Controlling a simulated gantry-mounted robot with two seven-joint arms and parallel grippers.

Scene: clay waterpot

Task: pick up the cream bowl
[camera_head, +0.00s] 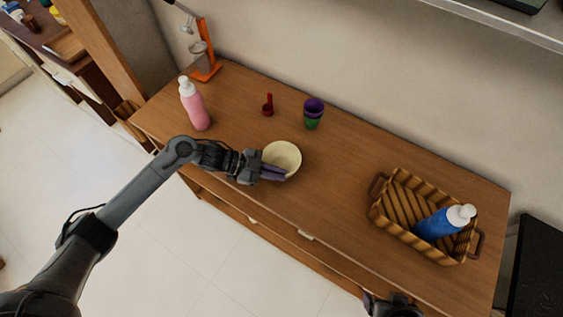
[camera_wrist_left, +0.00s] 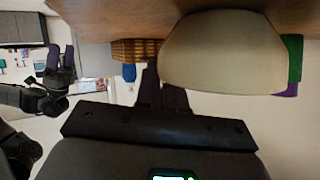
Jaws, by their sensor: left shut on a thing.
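The cream bowl (camera_head: 283,154) is over the middle of the wooden table in the head view. My left gripper (camera_head: 273,173) is shut on its near rim, with the fingers at the bowl's lower left side. In the left wrist view the bowl (camera_wrist_left: 222,52) fills the upper middle, close in front of the fingers (camera_wrist_left: 162,92). Whether the bowl touches the table is hard to tell. My right gripper (camera_head: 392,304) shows only in part at the bottom edge of the head view, and its fingers cannot be made out.
A pink bottle (camera_head: 194,106), a small red item (camera_head: 268,106) and stacked purple and green cups (camera_head: 313,113) stand behind the bowl. A wicker basket (camera_head: 398,207) holding a blue bottle (camera_head: 437,224) is at the right. The table (camera_head: 335,185) between bowl and basket is clear.

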